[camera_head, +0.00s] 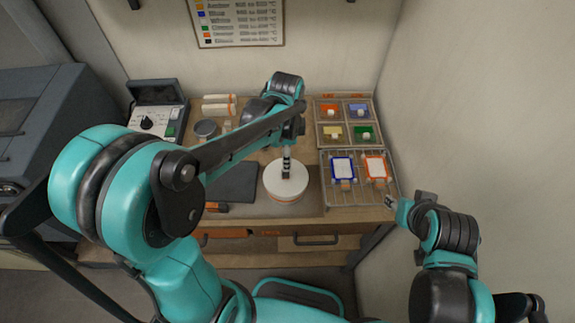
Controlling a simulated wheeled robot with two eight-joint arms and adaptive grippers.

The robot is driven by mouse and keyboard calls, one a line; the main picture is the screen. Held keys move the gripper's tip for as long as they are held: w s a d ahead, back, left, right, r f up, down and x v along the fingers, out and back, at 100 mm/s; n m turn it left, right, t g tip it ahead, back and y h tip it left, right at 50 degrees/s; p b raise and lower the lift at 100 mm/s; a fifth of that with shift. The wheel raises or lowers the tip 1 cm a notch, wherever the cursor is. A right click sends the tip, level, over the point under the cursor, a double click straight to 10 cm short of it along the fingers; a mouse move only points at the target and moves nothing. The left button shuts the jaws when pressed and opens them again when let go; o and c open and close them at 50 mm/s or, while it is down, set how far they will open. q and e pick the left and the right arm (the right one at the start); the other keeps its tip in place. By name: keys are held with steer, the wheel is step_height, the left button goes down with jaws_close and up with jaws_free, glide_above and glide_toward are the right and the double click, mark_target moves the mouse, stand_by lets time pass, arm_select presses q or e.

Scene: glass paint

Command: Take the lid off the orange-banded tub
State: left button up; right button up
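A round white piece with an orange-brown lower edge (284,190) sits at the table's front middle; I cannot tell whether it is a lidded tub or a turntable. My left gripper (286,172) points down at its top, its fingers close together; contact and grip are unclear. A divided tray at the back right holds a small pale-topped item on an orange square (329,111), too small to tell as a tub. My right gripper (391,202) is by the table's front right corner, its fingers too small to read.
Blue, yellow and green squares share the divided tray. A wire rack (357,196) in front holds a blue-framed panel (342,168) and an orange-framed panel (376,168). A meter box (157,110) stands back left. A dark mat (238,182) lies left of the white piece.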

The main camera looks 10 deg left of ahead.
mark_target(286, 175)
arm_select(q)
steer(key=f, duration=0.2)
steer(key=f+b, duration=0.1)
steer(key=f, duration=0.1)
steer(key=s+f, duration=0.1)
steer(key=f, duration=0.1)
steer(key=shift+f+b, duration=0.35)
steer(key=shift+f, duration=0.05)
steer(key=shift+c, duration=0.3)
jaws_close()
